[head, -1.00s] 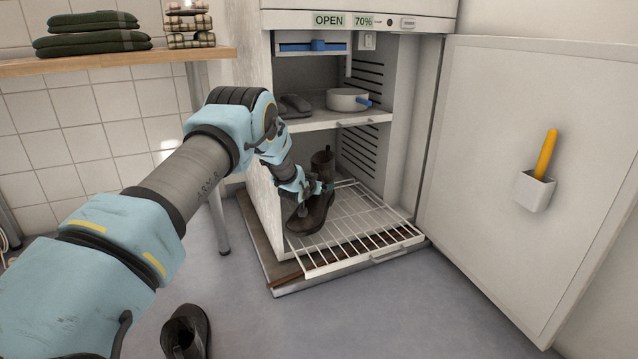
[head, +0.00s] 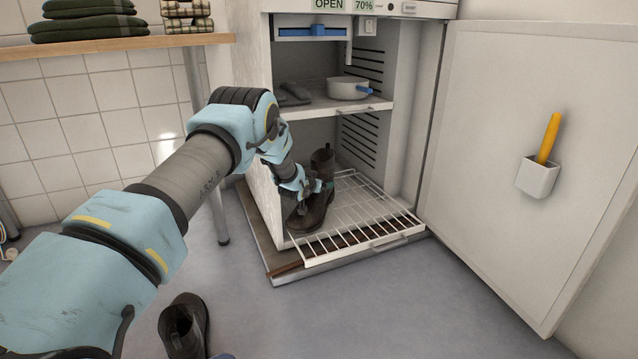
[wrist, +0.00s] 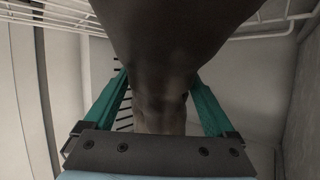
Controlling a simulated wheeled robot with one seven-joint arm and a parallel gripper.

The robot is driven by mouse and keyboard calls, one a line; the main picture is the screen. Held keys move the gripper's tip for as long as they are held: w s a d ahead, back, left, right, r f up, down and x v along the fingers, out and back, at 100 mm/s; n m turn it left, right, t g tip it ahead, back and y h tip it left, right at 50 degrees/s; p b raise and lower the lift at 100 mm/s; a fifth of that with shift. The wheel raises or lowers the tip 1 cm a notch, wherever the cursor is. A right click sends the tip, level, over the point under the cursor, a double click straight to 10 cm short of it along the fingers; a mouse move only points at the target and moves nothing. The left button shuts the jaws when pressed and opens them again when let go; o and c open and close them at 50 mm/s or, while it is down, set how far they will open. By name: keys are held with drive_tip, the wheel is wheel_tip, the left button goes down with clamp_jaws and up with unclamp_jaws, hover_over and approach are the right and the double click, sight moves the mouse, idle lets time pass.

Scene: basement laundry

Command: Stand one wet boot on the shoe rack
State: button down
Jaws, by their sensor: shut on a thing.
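A dark brown boot (head: 318,205) stands upright on the white wire rack (head: 372,222) at the bottom of the open cabinet. My gripper (head: 318,187) is at its ankle, shut on it. In the wrist view the boot (wrist: 170,50) fills the middle between the two green fingers of my gripper (wrist: 160,98). Whether its sole rests fully on the wires is hard to tell. A second dark boot (head: 184,325) stands on the floor at the lower left, away from my gripper.
The cabinet door (head: 510,130) stands wide open on the right, with a holder (head: 538,178) and yellow handle on it. A shelf (head: 335,105) above the rack bears a white pan (head: 347,88) and a dark item. The rack's right part is bare.

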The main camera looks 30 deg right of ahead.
drive_tip(key=shift+f, duration=0.1)
unclamp_jaws()
drive_tip(key=shift+s+a+r+p, duration=0.3)
drive_tip(key=shift+a+p, duration=0.1)
wheel_tip(320, 180, up, 4)
drive_tip(key=p, duration=0.4)
hover_over(308, 205)
drive_tip(key=shift+d, duration=0.15)
drive_tip(key=shift+f, duration=0.1)
drive_tip(key=shift+s, duration=0.1)
